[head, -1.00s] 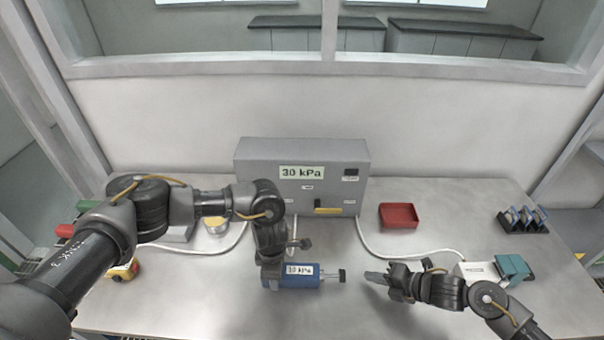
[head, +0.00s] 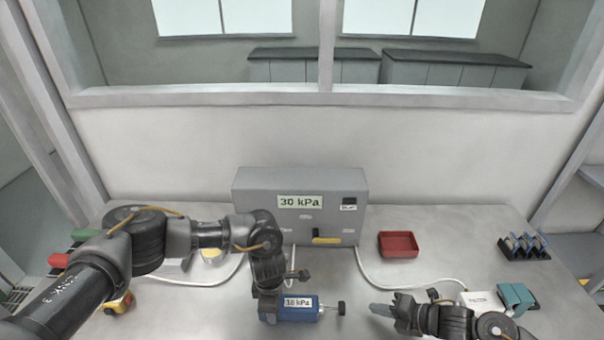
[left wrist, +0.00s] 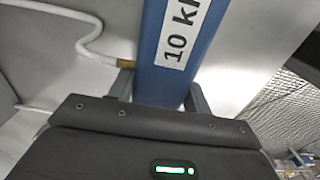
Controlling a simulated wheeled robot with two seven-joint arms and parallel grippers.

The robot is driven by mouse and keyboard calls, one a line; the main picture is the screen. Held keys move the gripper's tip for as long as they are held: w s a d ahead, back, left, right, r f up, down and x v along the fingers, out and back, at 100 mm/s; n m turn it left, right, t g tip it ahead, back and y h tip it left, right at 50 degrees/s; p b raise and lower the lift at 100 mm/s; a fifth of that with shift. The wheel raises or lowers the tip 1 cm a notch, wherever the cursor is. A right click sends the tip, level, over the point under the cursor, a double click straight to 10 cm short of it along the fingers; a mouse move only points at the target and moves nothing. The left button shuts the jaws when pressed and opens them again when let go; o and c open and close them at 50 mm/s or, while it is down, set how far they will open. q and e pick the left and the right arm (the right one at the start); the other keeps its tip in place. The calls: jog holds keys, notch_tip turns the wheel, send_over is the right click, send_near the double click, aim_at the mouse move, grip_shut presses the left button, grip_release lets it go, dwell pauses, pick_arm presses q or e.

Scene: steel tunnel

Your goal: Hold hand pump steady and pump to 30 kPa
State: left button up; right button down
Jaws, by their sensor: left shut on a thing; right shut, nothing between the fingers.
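The blue hand pump (head: 293,314) lies level on the bench, with a label that reads 10 kPa. Its blue body also shows in the left wrist view (left wrist: 178,75). Its rod ends in a dark handle (head: 341,308) on the right. My left gripper (left wrist: 158,92) is shut around the pump body, one finger on each side. My right gripper (head: 373,309) is shut and empty, pointing left, a short gap to the right of the handle. The grey box (head: 250,190) behind the pump shows 30 kPa on its panel.
A yellow bar (head: 327,240) is on the box's front. A red tray (head: 398,245) stands right of the box. White hoses (head: 375,275) cross the bench. A dark rack (head: 524,247) and teal blocks (head: 515,298) are at the right.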

dwell(0.8)
pick_arm(q)
jog(key=o, duration=1.1)
jog(key=shift+o, duration=0.2)
notch_tip(320, 180, up, 12)
